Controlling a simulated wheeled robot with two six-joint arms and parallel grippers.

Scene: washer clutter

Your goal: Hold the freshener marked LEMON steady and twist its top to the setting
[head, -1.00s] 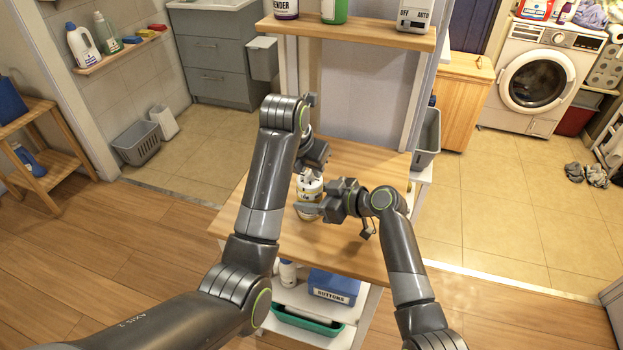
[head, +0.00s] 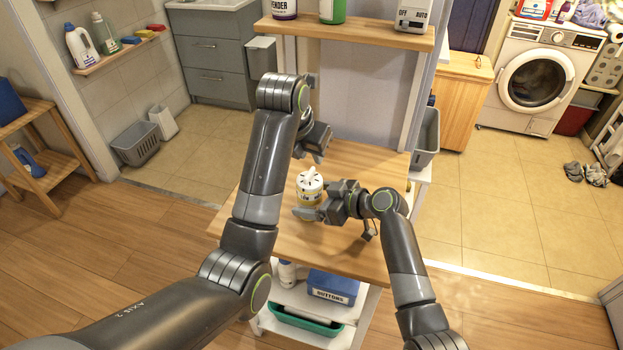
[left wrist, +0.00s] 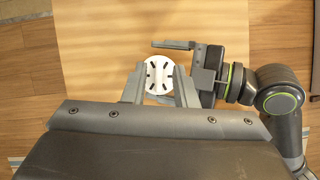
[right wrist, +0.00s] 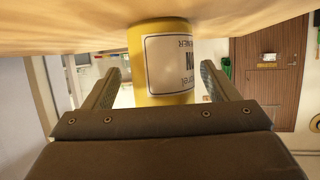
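The freshener (head: 309,189) is a yellow can with a white slotted top, upright on the wooden table top. Its white top (left wrist: 159,75) faces up in the left wrist view. In the right wrist view its pale label (right wrist: 170,65) is upside down and partly legible; the full name cannot be read. My left gripper (head: 317,157) is open and empty above the can; its fingers (left wrist: 159,72) appear on either side of the top. My right gripper (head: 312,209) is low around the body. Its fingers (right wrist: 160,76) stand either side, with a gap visible at the left one.
A shelf (head: 345,33) with bottles and an OFF/AUTO box is at the back of the table (head: 347,250). A grey bin (head: 426,140) hangs at the table's right side. A blue BUTTONS box (head: 333,287) is below. The table front is clear.

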